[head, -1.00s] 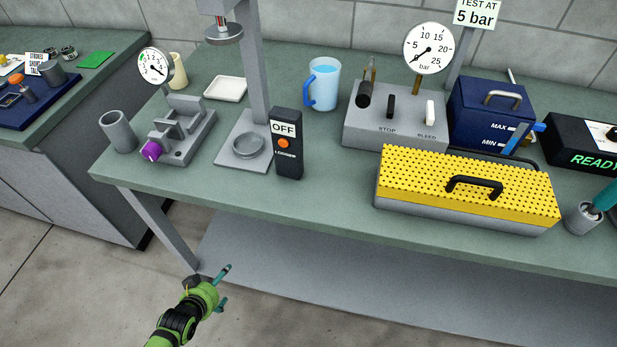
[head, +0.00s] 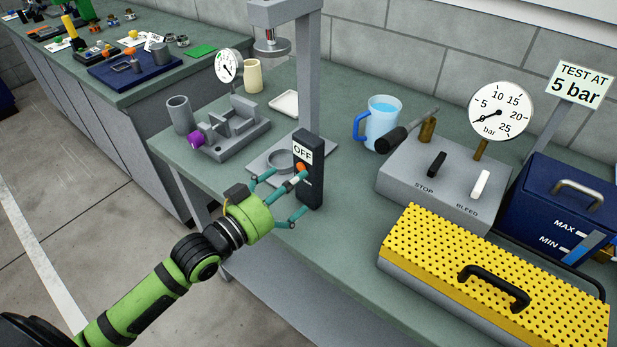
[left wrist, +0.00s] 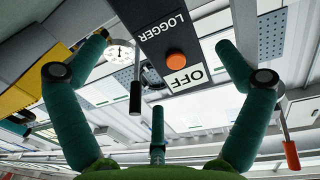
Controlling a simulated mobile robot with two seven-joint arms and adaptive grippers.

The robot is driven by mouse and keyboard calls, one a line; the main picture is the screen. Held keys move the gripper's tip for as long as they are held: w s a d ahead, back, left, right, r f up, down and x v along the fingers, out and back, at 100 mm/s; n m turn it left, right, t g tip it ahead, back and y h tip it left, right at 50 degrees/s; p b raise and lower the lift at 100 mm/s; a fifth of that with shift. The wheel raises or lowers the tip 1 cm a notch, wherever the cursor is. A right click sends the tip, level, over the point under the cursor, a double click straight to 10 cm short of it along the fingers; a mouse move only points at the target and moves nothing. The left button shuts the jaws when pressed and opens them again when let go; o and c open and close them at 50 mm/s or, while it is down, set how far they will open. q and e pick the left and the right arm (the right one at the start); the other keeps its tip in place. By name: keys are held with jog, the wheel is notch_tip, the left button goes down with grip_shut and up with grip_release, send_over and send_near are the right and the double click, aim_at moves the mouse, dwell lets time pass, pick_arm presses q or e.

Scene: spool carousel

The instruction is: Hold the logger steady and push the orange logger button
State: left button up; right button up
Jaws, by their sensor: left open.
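The logger (head: 312,190) is a dark upright box on the bench, showing OFF above its orange button (head: 300,167). My left gripper (head: 290,192) is open in front of it, its teal fingers spread toward the box. One fingertip is close below the button; I cannot tell if it touches. In the left wrist view the logger (left wrist: 150,18) appears inverted between the two outer fingers, with the orange button (left wrist: 175,62) and OFF label (left wrist: 188,78) in plain sight. A third finger (left wrist: 157,130) points at it from below. My right gripper is not in view.
A grey press stand (head: 310,75) rises just behind the logger. A grey fixture with a purple knob (head: 196,140) is to the left, a blue-handled jug (head: 380,120) behind right. The grey pump box (head: 425,185) and yellow perforated cover (head: 500,265) are to the right.

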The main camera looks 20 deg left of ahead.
aim_at(311, 169)
pick_arm(q)
jog(key=x, duration=0.2)
jog(key=p+x, duration=0.1)
jog(key=x, duration=0.2)
jog(key=shift+w+d+r+p, duration=0.2)
jog(key=shift+w+r+p, duration=0.1)
jog(key=shift+p, duration=0.05)
jog(key=shift+w, duration=0.1)
jog(key=c, duration=1.1)
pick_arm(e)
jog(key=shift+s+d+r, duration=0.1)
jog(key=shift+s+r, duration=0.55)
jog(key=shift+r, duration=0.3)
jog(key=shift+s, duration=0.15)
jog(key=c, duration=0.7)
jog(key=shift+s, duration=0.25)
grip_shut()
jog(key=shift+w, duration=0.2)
